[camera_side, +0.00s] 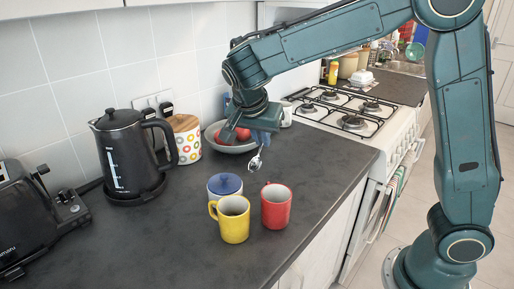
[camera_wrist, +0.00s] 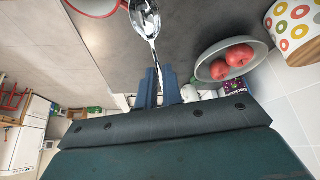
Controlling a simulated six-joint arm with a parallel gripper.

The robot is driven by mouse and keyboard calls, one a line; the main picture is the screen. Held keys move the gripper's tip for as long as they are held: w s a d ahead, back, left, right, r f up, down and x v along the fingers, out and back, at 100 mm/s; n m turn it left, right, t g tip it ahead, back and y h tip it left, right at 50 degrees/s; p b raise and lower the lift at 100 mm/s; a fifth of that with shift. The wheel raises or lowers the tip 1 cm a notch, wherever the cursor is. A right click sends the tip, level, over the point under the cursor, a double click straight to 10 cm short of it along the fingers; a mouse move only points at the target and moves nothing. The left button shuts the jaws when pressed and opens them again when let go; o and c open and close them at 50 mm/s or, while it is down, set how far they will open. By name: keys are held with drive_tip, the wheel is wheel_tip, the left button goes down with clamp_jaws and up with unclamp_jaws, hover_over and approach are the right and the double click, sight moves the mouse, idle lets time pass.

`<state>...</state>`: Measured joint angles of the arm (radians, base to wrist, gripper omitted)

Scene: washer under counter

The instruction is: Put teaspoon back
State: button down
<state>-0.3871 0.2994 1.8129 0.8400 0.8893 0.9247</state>
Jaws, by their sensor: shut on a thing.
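My gripper (camera_side: 258,138) is shut on a shiny metal teaspoon (camera_side: 255,161), above the counter in front of the fruit bowl. The teaspoon hangs bowl end down, clear of the counter. In the wrist view, the teaspoon (camera_wrist: 147,22) sticks out from between the blue fingers of my gripper (camera_wrist: 160,86), which hide part of its handle. The red mug's rim (camera_wrist: 96,9) shows at the wrist view's top edge.
A grey bowl (camera_wrist: 207,60) holds red fruit (camera_wrist: 238,56). A spotted canister (camera_side: 186,140), black kettle (camera_side: 126,155) and black toaster (camera_side: 35,220) line the wall. A gas hob (camera_side: 350,108) lies beyond the counter's far end. Bare counter (camera_side: 325,165) lies right of the teaspoon.

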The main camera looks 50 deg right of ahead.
drive_tip(key=s+d+r+m+g+y, duration=0.1)
drive_tip(key=s+d+r+m+y, duration=0.2)
drive_tip(key=d, duration=0.5)
drive_tip(key=shift+s+d+r+m+g+y, duration=0.3)
drive_tip(key=shift+s+r+m+y, duration=0.1)
drive_tip(key=shift+s+r+y, duration=0.7)
drive_tip(key=shift+w+f, duration=0.1)
drive_tip(key=shift+f, duration=0.1)
drive_tip(key=shift+f, duration=0.1)
hover_over(294, 190)
wheel_tip(294, 190, down, 16)
drive_tip(key=shift+r, duration=0.2)
drive_tip(key=shift+f, duration=0.1)
drive_tip(key=shift+f, duration=2.05)
drive_tip(key=shift+f, duration=0.1)
